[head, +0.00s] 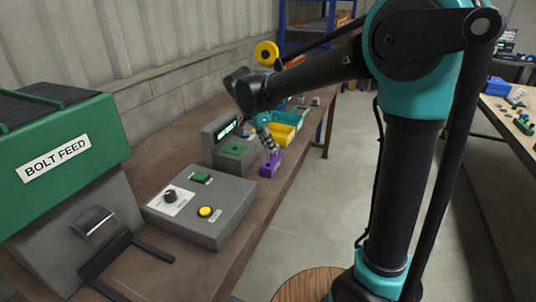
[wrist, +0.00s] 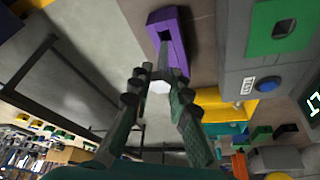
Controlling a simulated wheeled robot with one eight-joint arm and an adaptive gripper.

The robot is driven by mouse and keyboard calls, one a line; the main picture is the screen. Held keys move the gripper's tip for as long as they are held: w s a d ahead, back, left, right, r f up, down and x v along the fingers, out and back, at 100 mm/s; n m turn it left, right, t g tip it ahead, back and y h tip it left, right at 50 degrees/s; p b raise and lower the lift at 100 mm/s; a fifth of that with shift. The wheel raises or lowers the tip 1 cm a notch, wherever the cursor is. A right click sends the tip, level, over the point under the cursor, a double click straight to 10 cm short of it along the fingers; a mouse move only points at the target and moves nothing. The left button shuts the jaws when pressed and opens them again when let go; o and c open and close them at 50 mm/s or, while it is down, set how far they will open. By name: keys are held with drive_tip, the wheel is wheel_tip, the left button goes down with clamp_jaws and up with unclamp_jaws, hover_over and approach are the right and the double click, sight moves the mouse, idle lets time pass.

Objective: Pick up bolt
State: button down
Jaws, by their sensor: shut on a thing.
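My gripper (wrist: 158,80) is shut on a pale hexagonal piece, which looks like the head of the bolt (wrist: 160,87). A purple block (wrist: 184,50) with a dark slot lies just beyond the fingertips. In the head view my gripper (head: 270,147) points down over the purple block (head: 267,170) near the bench's edge. The bolt is too small to make out there, and I cannot tell whether it touches the block.
A grey display unit with a green pad (head: 234,150) stands close left of my gripper. Yellow bins (head: 283,135) are behind it. A control box (head: 217,229) and the green bolt feed (head: 50,150) stand nearer on the bench. The floor to the right is clear.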

wheel_tip(320, 180, up, 15)
drive_tip(key=shift+f, duration=0.2)
drive_tip(key=shift+a, duration=0.1)
idle(0.5)
